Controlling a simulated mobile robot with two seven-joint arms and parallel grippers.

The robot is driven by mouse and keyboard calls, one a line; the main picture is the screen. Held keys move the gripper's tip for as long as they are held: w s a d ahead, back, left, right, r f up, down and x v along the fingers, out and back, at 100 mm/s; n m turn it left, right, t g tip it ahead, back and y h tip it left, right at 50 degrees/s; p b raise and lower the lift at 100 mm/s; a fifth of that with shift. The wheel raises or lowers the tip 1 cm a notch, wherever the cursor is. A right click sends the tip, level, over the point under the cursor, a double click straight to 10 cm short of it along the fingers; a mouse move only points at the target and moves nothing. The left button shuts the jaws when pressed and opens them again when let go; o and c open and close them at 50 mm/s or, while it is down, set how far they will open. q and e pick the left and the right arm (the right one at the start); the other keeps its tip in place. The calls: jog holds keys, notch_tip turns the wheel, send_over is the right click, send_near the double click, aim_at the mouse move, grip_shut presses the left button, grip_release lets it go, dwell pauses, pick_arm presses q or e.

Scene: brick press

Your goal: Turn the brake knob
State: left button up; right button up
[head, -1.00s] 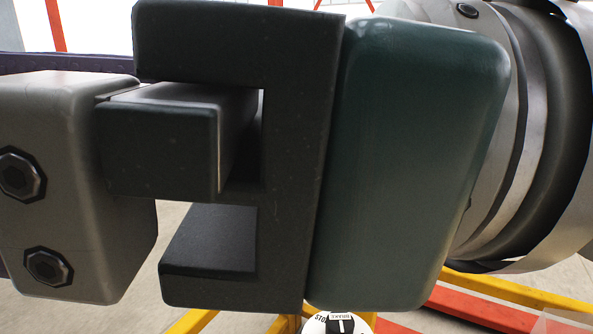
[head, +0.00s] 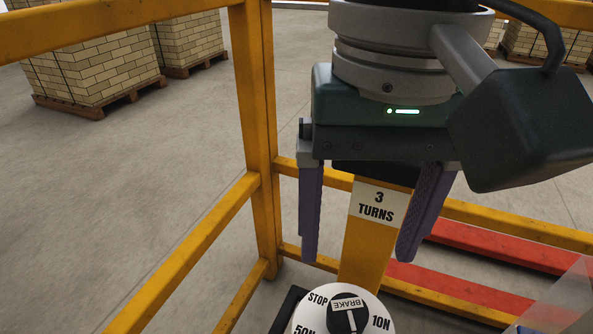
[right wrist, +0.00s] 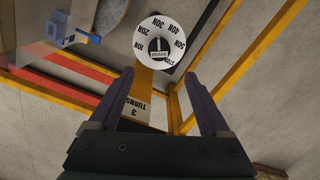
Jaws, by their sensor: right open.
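The brake knob (head: 343,318) is black, with a white BRAKE label and a white line. It sits in a white round dial (head: 383,304) at the bottom edge of the head view, partly cut off. The label lies between STOP and 10N. In the right wrist view the knob (right wrist: 159,45) and whole dial (right wrist: 142,42) show beyond the fingertips. My right gripper (head: 358,258) points down, open and empty, its purple fingers apart from the knob. It also shows in the right wrist view (right wrist: 162,77). My left gripper is not in view.
A yellow post with a "3 TURNS" label (head: 377,203) stands behind the dial, between the fingers in the picture. Yellow rails (head: 262,130) and red bars (head: 500,248) surround it. Brick pallets (head: 90,60) stand far back on open concrete floor.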

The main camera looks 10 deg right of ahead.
aim_at(348, 309)
jog(key=f, duration=0.6)
jog(key=s+f, duration=0.1)
jog(key=f, duration=0.2)
jog(key=shift+f, duration=0.35)
jog(key=shift+w, duration=0.1)
grip_shut()
